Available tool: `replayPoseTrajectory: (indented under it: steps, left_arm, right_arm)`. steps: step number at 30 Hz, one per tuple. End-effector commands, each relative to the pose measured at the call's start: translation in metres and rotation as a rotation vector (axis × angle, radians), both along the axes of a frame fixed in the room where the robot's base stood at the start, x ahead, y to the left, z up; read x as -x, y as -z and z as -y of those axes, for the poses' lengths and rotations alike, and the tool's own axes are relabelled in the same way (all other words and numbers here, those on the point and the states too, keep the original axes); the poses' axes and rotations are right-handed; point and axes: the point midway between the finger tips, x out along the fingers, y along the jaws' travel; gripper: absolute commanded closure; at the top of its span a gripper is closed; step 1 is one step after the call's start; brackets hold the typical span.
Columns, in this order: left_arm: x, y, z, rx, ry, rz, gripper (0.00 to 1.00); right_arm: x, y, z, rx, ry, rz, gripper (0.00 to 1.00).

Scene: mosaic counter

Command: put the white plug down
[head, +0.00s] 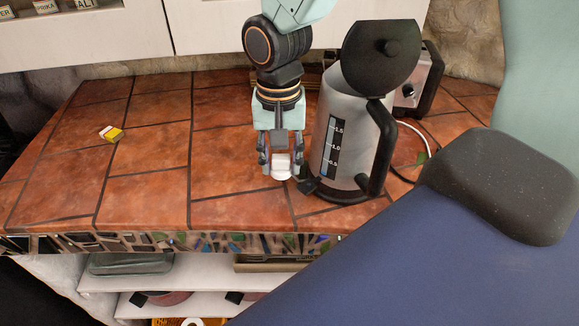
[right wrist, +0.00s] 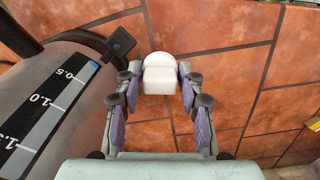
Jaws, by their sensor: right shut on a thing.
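The white plug (head: 282,172) is between the fingers of my right gripper (head: 281,163), low over the tiled counter just left of the kettle. In the right wrist view the plug (right wrist: 159,72) is a small rounded white block, held between the fingertips of the right gripper (right wrist: 159,78). The right gripper is shut on it. I cannot tell whether the plug's lower end touches the tiles. My left gripper is not in view.
A silver kettle (head: 343,125) with its dark lid raised stands close on the right; it also shows in the right wrist view (right wrist: 85,115). A toaster (head: 408,85) stands behind it. A yellow-and-white block (head: 111,133) lies left. The tiles (head: 150,165) between are clear.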

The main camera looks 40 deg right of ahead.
Motion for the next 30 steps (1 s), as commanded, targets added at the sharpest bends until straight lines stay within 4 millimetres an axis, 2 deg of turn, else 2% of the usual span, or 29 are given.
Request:
replayPoseTrajectory:
  steps: [1,8,14,25,26,28,30]
  left_arm:
    - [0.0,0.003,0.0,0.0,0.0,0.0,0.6]
    - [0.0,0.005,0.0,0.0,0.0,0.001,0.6]
    - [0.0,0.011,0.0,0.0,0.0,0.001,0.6]
    - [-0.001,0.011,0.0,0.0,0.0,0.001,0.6]
    - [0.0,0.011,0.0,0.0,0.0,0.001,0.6]
    - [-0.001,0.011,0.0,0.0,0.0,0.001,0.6]
    - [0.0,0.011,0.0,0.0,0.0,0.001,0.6]
  right_arm:
    - [0.0,0.009,0.0,0.0,0.0,-0.001,0.93]
    - [-0.002,0.024,0.0,0.0,0.0,0.0,0.93]
    - [-0.003,0.051,0.0,0.001,0.0,-0.001,0.93]
    - [-0.004,0.055,0.0,0.0,0.0,0.001,0.93]
    - [-0.004,0.054,0.0,0.0,0.0,0.001,0.59]
    - [-0.004,0.054,0.0,0.0,0.0,0.001,0.53]
    - [-0.004,0.054,0.0,0.0,0.0,0.001,0.52]
